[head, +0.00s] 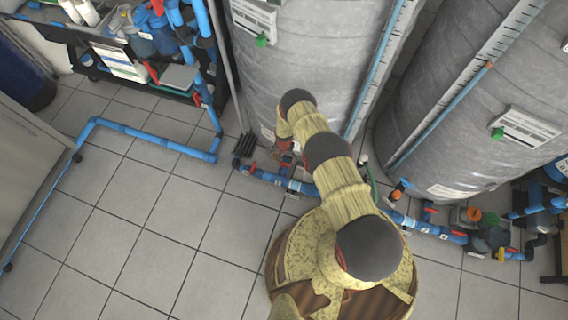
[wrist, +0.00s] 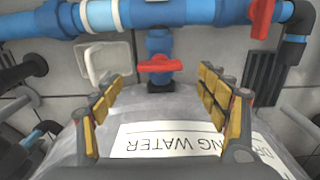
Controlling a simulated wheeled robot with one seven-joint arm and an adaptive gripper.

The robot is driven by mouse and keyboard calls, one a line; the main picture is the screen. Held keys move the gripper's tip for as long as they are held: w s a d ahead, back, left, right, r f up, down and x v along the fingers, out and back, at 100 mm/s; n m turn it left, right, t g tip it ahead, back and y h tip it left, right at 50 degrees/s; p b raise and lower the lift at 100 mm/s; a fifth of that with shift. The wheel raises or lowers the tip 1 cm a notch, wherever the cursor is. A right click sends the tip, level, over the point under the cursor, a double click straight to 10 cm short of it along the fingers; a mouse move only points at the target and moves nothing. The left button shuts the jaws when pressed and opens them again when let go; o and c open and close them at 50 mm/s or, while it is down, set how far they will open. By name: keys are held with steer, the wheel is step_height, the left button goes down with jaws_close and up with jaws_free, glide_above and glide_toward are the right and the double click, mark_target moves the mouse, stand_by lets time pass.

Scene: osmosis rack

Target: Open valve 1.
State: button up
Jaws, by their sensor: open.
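In the wrist view a red valve handle (wrist: 160,66) sits on a short blue vertical pipe (wrist: 160,42), crosswise to it. My gripper (wrist: 162,84) is open, with its yellow-padded fingers on either side of the handle and apart from it. A second red handle (wrist: 262,18) is on the blue horizontal pipe at the upper right. I read no number on either valve, so I cannot tell which is valve 1. In the head view my arm reaches down to the foot of the left tank, and its links mostly hide the gripper.
A grey tank (head: 300,60) and another tank (head: 450,90) stand behind the blue floor piping (head: 290,184). A "drinking water" label (wrist: 165,143) faces the wrist camera. A cluttered black cart (head: 60,32) stands at the upper left.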

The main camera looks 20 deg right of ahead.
mark_target(284, 163)
step_height(284, 163, down, 6)
steer(key=shift+r+b, duration=0.2)
steer(key=shift+b, duration=0.8)
steer(key=c, duration=0.3)
steer(key=c, duration=0.7)
steer(key=shift+c, duration=0.7)
